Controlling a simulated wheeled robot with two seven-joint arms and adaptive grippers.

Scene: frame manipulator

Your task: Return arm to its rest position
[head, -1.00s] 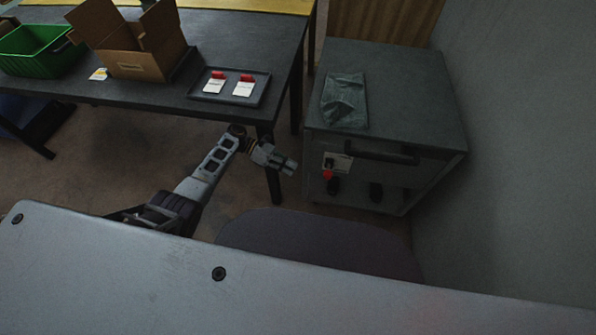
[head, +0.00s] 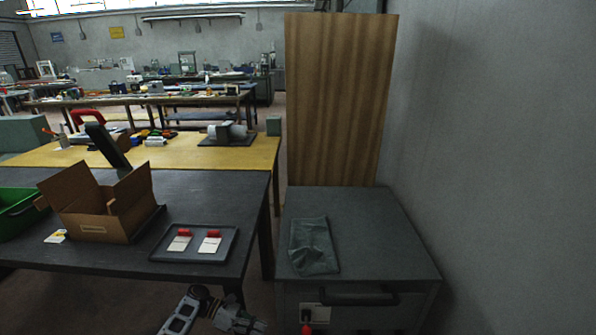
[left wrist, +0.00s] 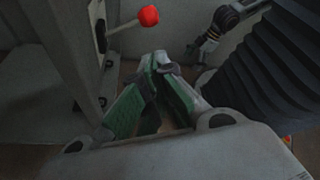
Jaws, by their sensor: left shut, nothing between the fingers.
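My left arm shows at the bottom of the head view, with its grey gripper (head: 243,326) partly cut off by the lower edge. It is in front of the black table's right front leg and left of the grey cabinet (head: 415,262). In the left wrist view the gripper's green-padded fingers (left wrist: 163,62) come together at the tips and hold nothing. A red ball knob (left wrist: 148,16) on a rod stands just beyond them to the left. My right gripper is in neither view.
The black table (head: 215,185) holds an open cardboard box (head: 95,222), a green bin (head: 14,222) and a tray (head: 160,256) with two red-and-white items. A dark folded cloth or bag (head: 314,247) lies on the cabinet. A grey wall closes the right side.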

